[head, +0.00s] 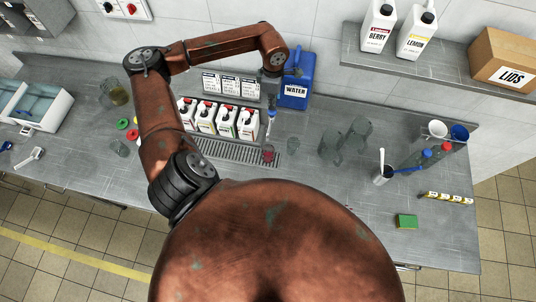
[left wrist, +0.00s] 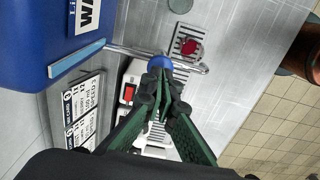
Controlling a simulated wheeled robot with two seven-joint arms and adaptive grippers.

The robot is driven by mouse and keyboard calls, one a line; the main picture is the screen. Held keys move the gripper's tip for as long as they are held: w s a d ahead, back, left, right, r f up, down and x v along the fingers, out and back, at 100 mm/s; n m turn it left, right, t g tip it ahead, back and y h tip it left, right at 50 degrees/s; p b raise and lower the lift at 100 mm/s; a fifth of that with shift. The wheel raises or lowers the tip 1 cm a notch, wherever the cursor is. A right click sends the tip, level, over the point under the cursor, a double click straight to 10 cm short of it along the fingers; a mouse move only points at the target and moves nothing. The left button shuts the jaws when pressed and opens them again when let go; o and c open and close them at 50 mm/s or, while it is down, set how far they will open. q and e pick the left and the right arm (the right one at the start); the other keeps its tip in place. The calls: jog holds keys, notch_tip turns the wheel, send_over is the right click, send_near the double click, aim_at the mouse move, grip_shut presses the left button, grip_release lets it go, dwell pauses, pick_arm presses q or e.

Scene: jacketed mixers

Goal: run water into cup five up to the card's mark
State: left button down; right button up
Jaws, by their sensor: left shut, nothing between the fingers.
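A blue water container (head: 296,90) stands at the wall; its side and white label also fill the upper left of the left wrist view (left wrist: 45,40). A thin metal tap pipe (left wrist: 130,50) with a blue knob (left wrist: 161,62) runs over the drip tray. My left gripper (left wrist: 161,82) is shut and empty, its fingertips at the knob; contact cannot be told. A cup with red content (head: 268,154) stands on the drip tray (head: 225,152), below the tap in the head view. My right gripper is not in view.
Several bottles (head: 222,121) stand behind the tray. Clear cups (head: 293,145) and jugs (head: 331,145) stand right of it. A sponge (head: 406,221) and a yellow-black strip (head: 446,197) lie at the right. The front right counter has free room.

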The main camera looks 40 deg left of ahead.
aim_at(272, 111)
pick_arm(q)
jog(key=shift+f+b, duration=0.35)
jog(key=shift+f, duration=0.05)
jog(key=shift+f+b, duration=0.3)
jog(key=shift+f, duration=0.1)
jog(key=shift+f+b, duration=0.6)
jog(key=shift+f, duration=0.1)
dwell(1.4)
jog(key=shift+r+p, duration=1.15)
jog(key=shift+r, duration=2.45)
jog(key=shift+s+f, duration=0.1)
jog(key=shift+f, duration=0.05)
